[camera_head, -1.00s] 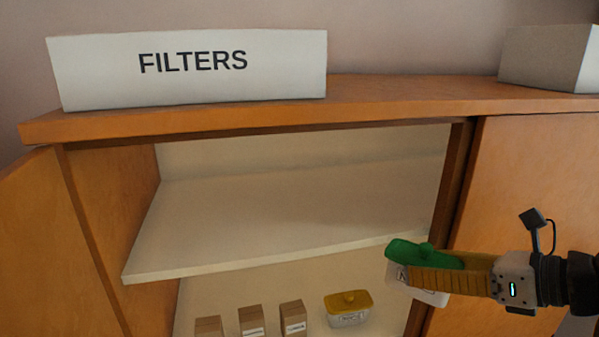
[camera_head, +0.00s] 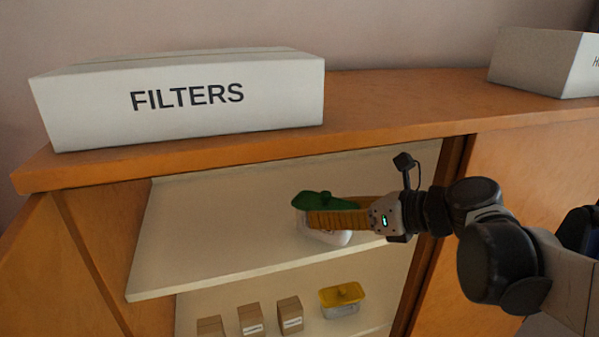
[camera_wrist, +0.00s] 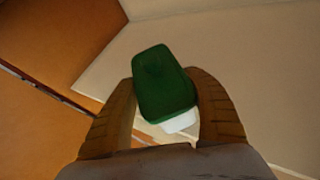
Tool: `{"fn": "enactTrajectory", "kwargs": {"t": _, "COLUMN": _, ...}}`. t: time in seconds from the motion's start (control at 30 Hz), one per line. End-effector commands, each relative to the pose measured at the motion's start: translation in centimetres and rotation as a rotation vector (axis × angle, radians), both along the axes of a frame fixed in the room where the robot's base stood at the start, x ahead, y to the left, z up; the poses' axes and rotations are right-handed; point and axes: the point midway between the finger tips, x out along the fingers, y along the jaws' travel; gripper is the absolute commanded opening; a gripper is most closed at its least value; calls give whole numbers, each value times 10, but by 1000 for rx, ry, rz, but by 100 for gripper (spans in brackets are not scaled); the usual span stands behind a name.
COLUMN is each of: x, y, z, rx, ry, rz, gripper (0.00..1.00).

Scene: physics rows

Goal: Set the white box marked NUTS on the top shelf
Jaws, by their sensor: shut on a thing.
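The white box with a green lid (camera_head: 329,238) is in my gripper (camera_head: 312,218), whose yellow-brown fingers are shut on its sides. Its front marking is hidden by the fingers now. In the wrist view the green lid (camera_wrist: 164,85) sits between both fingers, with a bit of white body below it. The pale top shelf (camera_head: 200,235) inside the open cabinet is bare. The box shows in front of or over the shelf's right part; I cannot tell whether they touch.
A lower shelf holds several small brown cartons (camera_head: 250,319) and a yellow-lidded container (camera_head: 341,300). A large FILTERS box (camera_head: 185,100) and a grey-white box (camera_head: 540,62) stand on the cabinet top (camera_head: 400,100). The cabinet's right side panel (camera_head: 440,200) is close to my arm.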

Motion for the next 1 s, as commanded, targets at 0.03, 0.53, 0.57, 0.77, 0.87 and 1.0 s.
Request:
{"fn": "enactTrajectory", "kwargs": {"t": 0.03, "x": 2, "y": 3, "z": 1, "rx": 0, "ry": 0, "rz": 1, "gripper": 16}}
{"fn": "enactTrajectory", "kwargs": {"t": 0.53, "x": 22, "y": 28, "z": -15, "rx": 1, "ry": 0, "rz": -1, "gripper": 16}}
{"fn": "enactTrajectory", "kwargs": {"t": 0.57, "x": 22, "y": 28, "z": -15, "rx": 1, "ry": 0, "rz": -1, "gripper": 16}}
{"fn": "enactTrajectory", "kwargs": {"t": 0.77, "x": 22, "y": 28, "z": -19, "rx": 0, "ry": 0, "rz": -1, "gripper": 60}}
{"fn": "enactTrajectory", "kwargs": {"t": 0.87, "x": 22, "y": 28, "z": -18, "rx": 0, "ry": 0, "rz": -1, "gripper": 81}}
{"fn": "enactTrajectory", "kwargs": {"t": 1.0, "x": 22, "y": 28, "z": -18, "rx": 0, "ry": 0, "rz": -1, "gripper": 81}}
